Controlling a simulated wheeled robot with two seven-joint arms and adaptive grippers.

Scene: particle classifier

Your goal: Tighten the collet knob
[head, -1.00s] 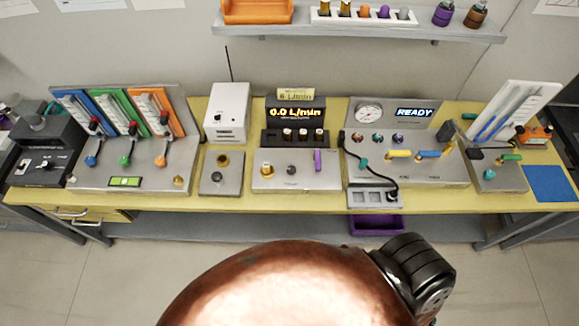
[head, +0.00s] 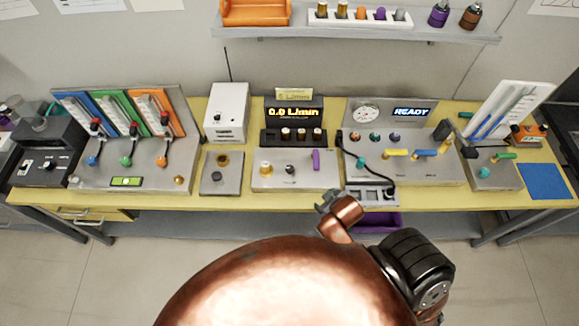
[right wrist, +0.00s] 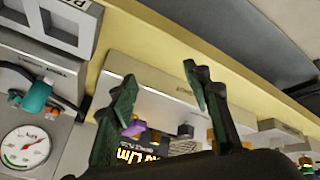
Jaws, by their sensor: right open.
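My right gripper (head: 328,200) has come up at the bench's front edge, low and right of the centre panel (head: 270,183). In the right wrist view its two dark green fingers (right wrist: 160,78) are spread apart with nothing between them. Which part is the collet knob is not labelled legibly. The centre panel carries a brass knob (head: 265,168), a small dark knob (head: 290,169) and a purple lever (head: 316,160). In the right wrist view the purple lever (right wrist: 133,128) and dark knob (right wrist: 185,130) lie beyond the fingers, apart from them. My left gripper is not in view.
A flow display (head: 295,112) stands behind the centre panel. To its right is a panel with a gauge (head: 367,114), coloured levers and a black cable (head: 385,176). A grey slotted block (head: 371,197) sits close to my right gripper. A brass-knobbed plate (head: 221,180) stands left.

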